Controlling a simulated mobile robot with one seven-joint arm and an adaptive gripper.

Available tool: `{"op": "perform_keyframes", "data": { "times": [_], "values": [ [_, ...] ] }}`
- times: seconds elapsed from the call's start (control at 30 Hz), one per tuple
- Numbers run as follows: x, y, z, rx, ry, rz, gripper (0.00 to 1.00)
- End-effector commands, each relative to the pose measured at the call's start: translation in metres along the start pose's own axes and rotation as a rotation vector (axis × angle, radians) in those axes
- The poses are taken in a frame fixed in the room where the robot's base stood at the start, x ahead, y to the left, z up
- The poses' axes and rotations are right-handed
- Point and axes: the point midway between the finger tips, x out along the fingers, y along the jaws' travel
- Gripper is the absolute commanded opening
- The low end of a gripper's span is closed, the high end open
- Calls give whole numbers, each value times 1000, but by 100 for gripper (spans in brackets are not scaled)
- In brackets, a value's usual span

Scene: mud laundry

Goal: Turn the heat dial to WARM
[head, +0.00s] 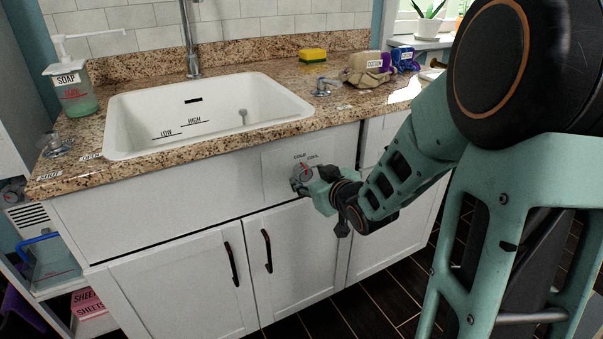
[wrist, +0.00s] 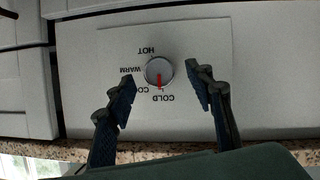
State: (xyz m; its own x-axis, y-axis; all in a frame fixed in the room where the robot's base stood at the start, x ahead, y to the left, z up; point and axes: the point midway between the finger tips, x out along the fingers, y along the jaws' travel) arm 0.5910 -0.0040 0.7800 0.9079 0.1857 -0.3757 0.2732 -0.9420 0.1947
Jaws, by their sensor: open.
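The heat dial (wrist: 157,70) is a round grey knob with a red pointer on a pale panel (wrist: 100,60). The wrist view is upside down, with the labels HOT, WARM, one partly hidden label starting CO, and COLD around the dial. The red pointer points down in that view, close to COLD. My gripper (wrist: 160,78) is open, with one dark finger on each side of the dial and visible gaps to it. In the head view the dial (head: 303,170) is on the cabinet front, with my gripper (head: 313,183) right in front, partly hiding it.
Granite counter (head: 130,165) with a white sink (head: 125,115) lies above the panel. Cabinet doors (head: 190,285) with dark handles are below. A soap bottle (head: 72,90), a yellow sponge (head: 312,55) and a sink knob (head: 322,87) stand on the counter.

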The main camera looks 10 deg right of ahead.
Motion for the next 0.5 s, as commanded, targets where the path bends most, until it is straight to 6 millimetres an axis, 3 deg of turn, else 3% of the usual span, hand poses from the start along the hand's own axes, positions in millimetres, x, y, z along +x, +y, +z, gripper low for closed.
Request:
{"op": "perform_keyframes", "data": {
  "times": [0.2, 0.5],
  "values": [
    [25, 0, 1, 0, 1, 0, 48],
    [28, 0, 0, 0, 0, 0, 48]
  ]
}}
